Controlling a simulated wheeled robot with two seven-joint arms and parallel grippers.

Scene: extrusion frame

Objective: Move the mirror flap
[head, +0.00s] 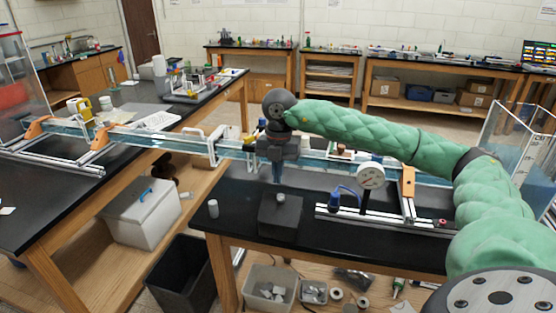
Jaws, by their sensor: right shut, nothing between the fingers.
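My right arm reaches in from the right, and its gripper (277,178) points down at the near side of the long clear channel (325,167). Its fingers are shut with nothing between them. They hang above a black block (281,216) that has a small silver cylinder (280,198) on top. I cannot make out a mirror flap for certain; part of the channel is hidden behind the gripper and arm. My left gripper is not in view.
The channel spans a gap between two black-topped tables. A round white dial (370,175) on a black post stands right of the gripper, near an orange bracket (407,181). A small grey cylinder (213,208) stands at left. The front right tabletop (375,233) is mostly clear.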

